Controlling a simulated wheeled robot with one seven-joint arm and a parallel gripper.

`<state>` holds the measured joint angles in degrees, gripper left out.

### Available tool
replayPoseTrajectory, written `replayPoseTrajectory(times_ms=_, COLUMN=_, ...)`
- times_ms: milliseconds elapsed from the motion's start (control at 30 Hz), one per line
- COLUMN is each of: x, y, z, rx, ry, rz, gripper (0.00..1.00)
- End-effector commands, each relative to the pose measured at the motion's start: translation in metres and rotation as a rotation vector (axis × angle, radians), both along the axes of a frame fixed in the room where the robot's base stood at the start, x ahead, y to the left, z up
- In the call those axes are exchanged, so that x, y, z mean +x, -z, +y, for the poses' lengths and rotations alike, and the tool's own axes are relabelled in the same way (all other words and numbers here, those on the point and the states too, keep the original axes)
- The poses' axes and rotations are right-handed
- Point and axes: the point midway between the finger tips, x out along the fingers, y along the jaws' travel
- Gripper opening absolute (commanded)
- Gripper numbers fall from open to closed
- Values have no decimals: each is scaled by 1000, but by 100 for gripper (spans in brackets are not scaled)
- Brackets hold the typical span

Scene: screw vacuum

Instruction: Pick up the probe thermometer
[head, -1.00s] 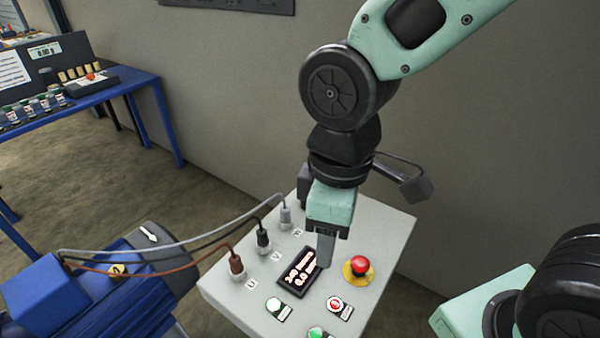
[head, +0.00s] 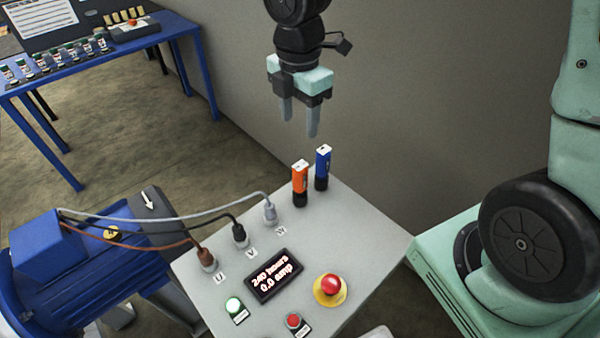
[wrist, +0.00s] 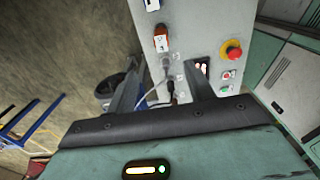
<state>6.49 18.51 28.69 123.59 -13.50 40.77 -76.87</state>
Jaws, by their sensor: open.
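Two small upright handheld devices stand at the far corner of the grey control box: an orange one with a black lower part (head: 300,185) and a blue one with a black lower part (head: 322,168). I cannot tell which is the probe thermometer. In the wrist view, the orange device (wrist: 161,38) is near the top middle and the blue device (wrist: 152,4) is cut by the top edge. My gripper (head: 299,126) is open and empty, pointing down, above the two devices and apart from them.
The control box (head: 365,245) carries a red emergency button (head: 331,285), a display (head: 274,275) and three cable plugs, with cables running to a blue motor (head: 80,270). A blue table (head: 180,30) with several jars stands at the back left. A wall is behind.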

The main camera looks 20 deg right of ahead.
Motion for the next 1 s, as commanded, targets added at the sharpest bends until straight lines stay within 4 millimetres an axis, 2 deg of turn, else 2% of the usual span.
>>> replayPoseTrajectory(times_ms=400, x=-3, y=84, z=1, rx=-2, ry=-3, rz=8, gripper=53)
replayPoseTrajectory(times_ms=500, x=-2, y=100, z=1, rx=-2, ry=-1, rz=5, gripper=53)
replayPoseTrajectory(times_ms=833, x=-2, y=124, z=-1, rx=-2, ry=0, rz=5, gripper=53)
replayPoseTrajectory(times_ms=1000, x=-3, y=147, z=-3, rx=-3, ry=-1, rz=5, gripper=53)
